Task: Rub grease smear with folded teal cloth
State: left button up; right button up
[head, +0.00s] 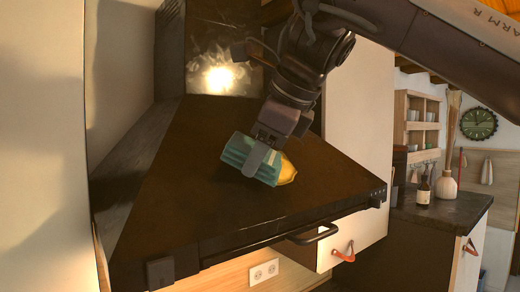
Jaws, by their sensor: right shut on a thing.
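The folded teal cloth (236,152) is in the head view, against the dark sloping front of the range hood. My right gripper (262,160) is shut on it, with the arm coming in from the upper right. A yellow-orange patch (288,171), which looks like the grease smear, shows at the right edge of the cloth. The cloth and gripper hide the rest of it. I cannot tell whether the cloth presses on the hood. My left gripper is not in view.
The dark hood (190,180) has a bar handle (312,236) along its lower front edge. The hood's lower left face is clear.

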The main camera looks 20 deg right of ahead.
aim_at(292, 167)
jog(key=shift+x, duration=0.9)
jog(key=shift+d, duration=0.1)
jog(key=shift+w+d+f, duration=0.1)
jog(key=shift+w+d, duration=0.45)
jog(key=shift+d, duration=1.05)
jog(key=shift+w+d, duration=0.6)
jog(key=shift+d, duration=1.05)
jog(key=shift+w+d, duration=0.55)
jog(key=shift+d, duration=1.05)
jog(key=shift+s+a, duration=0.6)
jog(key=shift+a, duration=1.1)
jog(key=shift+s+a, duration=0.6)
jog(key=shift+a, duration=1.05)
jog(key=shift+s+a, duration=0.6)
jog(key=shift+a, duration=1.1)
